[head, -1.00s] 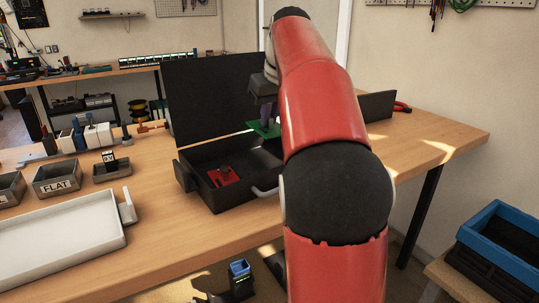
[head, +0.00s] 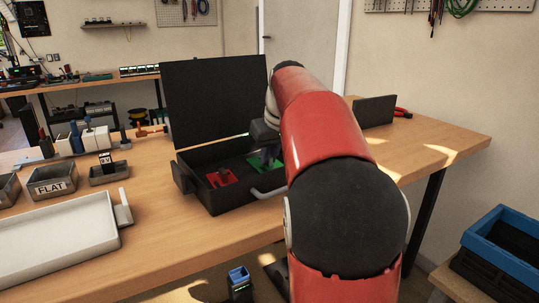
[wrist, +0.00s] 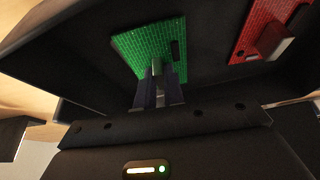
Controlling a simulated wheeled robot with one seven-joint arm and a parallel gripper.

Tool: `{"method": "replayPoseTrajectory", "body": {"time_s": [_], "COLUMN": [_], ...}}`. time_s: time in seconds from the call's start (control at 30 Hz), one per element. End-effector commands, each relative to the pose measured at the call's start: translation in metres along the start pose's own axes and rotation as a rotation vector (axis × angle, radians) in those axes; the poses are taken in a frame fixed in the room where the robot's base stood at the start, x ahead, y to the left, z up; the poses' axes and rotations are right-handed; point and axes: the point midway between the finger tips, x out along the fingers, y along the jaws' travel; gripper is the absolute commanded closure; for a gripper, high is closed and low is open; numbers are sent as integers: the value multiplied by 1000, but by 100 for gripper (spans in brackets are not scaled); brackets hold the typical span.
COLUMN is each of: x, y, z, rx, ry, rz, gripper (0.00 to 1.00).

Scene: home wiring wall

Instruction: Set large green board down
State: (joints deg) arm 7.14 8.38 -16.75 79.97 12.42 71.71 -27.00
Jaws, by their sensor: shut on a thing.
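The large green board (wrist: 150,45) is between the fingertips of my gripper (wrist: 158,85), which is shut on it. In the head view the green board (head: 262,165) is inside the right part of the open black case (head: 232,200), low near its floor. I cannot tell whether it touches the floor. My gripper (head: 268,155) reaches down into the case from above, partly hidden by my red arm. A red board (head: 221,178) lies in the case left of the green one; it also shows in the wrist view (wrist: 268,28).
The case's raised lid (head: 215,95) stands behind it, and a light handle (head: 268,192) is at its front. A white tray (head: 60,235) and small grey bins (head: 52,182) are to the left. A dark upright panel (head: 374,111) stands behind my arm. The table's right end is clear.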

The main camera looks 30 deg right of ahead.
Motion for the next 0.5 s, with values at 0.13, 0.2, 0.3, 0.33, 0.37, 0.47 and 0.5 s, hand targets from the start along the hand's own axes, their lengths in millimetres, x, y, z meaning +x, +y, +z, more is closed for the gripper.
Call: {"method": "replayPoseTrajectory", "body": {"time_s": [0.13,0.2,0.3,0.33,0.37,0.47,0.5], "x": [2,2,2,2,2,2,1], "y": [0,0,0,0,0,0,0], "z": [1,1,1,1,1,1,0], "rx": [0,0,0,0,0,0,0], "ry": [-1,-1,-1,-1,-1,-1,0], "rz": [0,0,0,0,0,0,0], "gripper": [79,70,68,68,68,68,68]}}
